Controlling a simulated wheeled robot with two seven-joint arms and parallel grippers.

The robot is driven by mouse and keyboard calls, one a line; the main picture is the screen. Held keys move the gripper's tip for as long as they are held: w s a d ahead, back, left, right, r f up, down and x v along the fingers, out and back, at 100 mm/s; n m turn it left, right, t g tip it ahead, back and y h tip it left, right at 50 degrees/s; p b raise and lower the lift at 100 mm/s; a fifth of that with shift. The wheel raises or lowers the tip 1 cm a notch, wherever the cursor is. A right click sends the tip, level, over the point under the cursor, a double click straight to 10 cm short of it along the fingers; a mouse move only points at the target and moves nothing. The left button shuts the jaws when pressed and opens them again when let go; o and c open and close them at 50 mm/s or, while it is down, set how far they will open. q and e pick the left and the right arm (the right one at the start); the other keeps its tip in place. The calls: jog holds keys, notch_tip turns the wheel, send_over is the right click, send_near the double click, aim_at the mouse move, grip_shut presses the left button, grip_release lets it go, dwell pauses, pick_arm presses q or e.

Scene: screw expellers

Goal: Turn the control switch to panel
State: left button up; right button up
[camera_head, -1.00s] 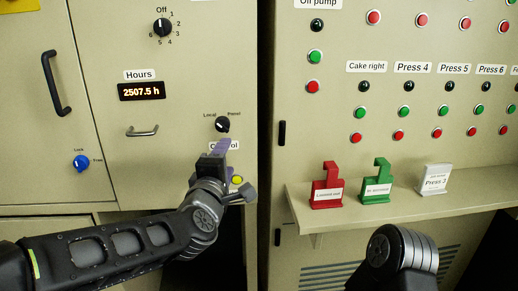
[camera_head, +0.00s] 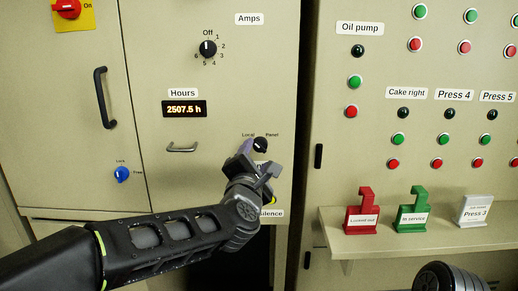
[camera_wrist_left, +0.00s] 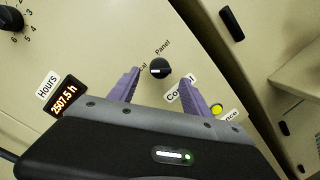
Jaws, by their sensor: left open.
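The control switch (camera_head: 260,145) is a round black knob on the beige cabinet door, with the labels Local and Panel above it. In the left wrist view the knob (camera_wrist_left: 159,69) shows a white mark on its left side, toward the partly hidden Local label. My left gripper (camera_head: 254,162) is open just below the knob in the head view, covering most of the Control label. In the left wrist view its two purple fingers (camera_wrist_left: 160,79) stand on either side of the knob with gaps; contact is not visible. My right gripper is out of view.
A yellow button (camera_wrist_left: 217,109) sits below right of the switch. A handle (camera_head: 182,148), an hours display (camera_head: 184,109) and a blue lock knob (camera_head: 121,174) are to the left. A shelf (camera_head: 345,241) with red, green and grey sign holders juts out at right.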

aim_at(259, 148)
pick_arm(q)
jog(key=w, duration=0.5)
jog(key=shift+d+p, duration=0.3)
grip_shut()
